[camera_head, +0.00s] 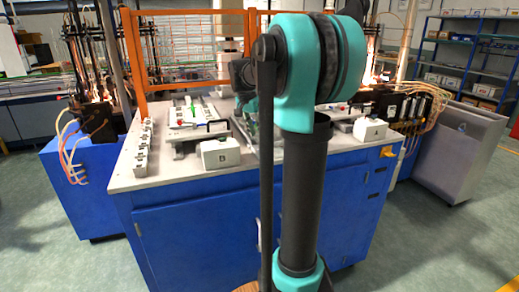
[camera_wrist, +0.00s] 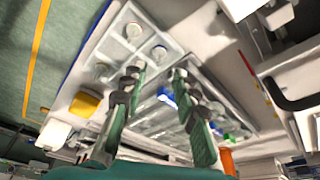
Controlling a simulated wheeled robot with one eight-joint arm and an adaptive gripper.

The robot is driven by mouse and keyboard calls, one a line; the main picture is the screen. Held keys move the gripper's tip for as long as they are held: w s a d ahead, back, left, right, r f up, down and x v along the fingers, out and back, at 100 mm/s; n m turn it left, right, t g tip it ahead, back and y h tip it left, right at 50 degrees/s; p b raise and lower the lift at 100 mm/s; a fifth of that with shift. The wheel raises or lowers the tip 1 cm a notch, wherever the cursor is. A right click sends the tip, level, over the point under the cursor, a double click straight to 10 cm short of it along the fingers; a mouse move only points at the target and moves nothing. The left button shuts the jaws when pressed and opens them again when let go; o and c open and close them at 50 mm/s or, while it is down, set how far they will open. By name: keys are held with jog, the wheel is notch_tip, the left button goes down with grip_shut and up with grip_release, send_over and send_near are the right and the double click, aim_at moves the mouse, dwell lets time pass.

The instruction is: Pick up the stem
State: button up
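In the wrist view my gripper (camera_wrist: 158,72) is open. Its two dark green-padded fingers stand apart, with nothing visibly held between them. Beyond and between the fingers is a pale tray (camera_wrist: 172,38) on the bench. It holds clear, glass-like pieces with blue (camera_wrist: 166,97) and green (camera_wrist: 228,136) parts. I cannot tell for sure which of these is the stem, and the fingers hide part of them. In the head view my arm hides most of the gripper and the bench middle. A pale tray (camera_head: 190,126) with small green and red items shows left of the arm.
The white-topped bench with blue doors (camera_head: 185,235) stands in front of me. White boxes (camera_head: 220,153) and (camera_head: 370,129) sit near its front edge. A row of white switches (camera_head: 142,148) lines its left side. An orange frame (camera_head: 133,55) rises behind.

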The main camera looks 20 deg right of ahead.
aim_at(259, 147)
jog(key=shift+x, duration=2.35)
jog(key=shift+s, duration=0.15)
grip_shut()
